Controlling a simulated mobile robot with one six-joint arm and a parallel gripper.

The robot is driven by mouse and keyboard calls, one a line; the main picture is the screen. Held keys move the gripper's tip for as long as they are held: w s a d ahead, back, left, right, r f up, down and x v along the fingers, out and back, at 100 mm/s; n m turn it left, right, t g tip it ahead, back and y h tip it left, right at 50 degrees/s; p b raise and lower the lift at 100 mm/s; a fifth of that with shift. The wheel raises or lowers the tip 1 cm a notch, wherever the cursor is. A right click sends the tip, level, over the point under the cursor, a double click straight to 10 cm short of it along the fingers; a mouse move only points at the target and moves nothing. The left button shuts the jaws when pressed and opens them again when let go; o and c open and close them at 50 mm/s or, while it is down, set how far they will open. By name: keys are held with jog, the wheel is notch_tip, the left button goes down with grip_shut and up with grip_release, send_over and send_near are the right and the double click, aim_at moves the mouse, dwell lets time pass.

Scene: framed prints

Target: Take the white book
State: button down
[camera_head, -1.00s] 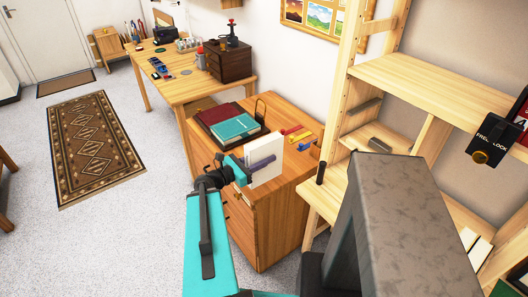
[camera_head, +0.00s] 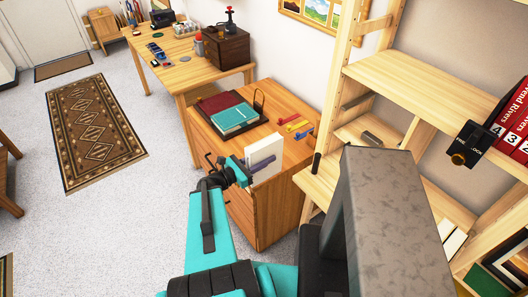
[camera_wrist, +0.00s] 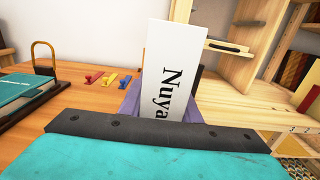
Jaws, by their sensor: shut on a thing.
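The white book (camera_head: 265,158) stands roughly upright at the front right edge of the wooden cabinet. In the wrist view the fingers of my gripper (camera_wrist: 160,108) show at both sides of the spine. I cannot tell whether the book's bottom touches the cabinet top.
A tall wooden shelf (camera_head: 415,85) stands close on the right. Open floor (camera_head: 110,225) lies to the left.

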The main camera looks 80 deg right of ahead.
jog(key=shift+s+a+r+p, duration=0.15)
jog(key=shift+a+r+p, duration=0.05)
jog(key=shift+a+p, duration=0.35)
dwell(0.5)
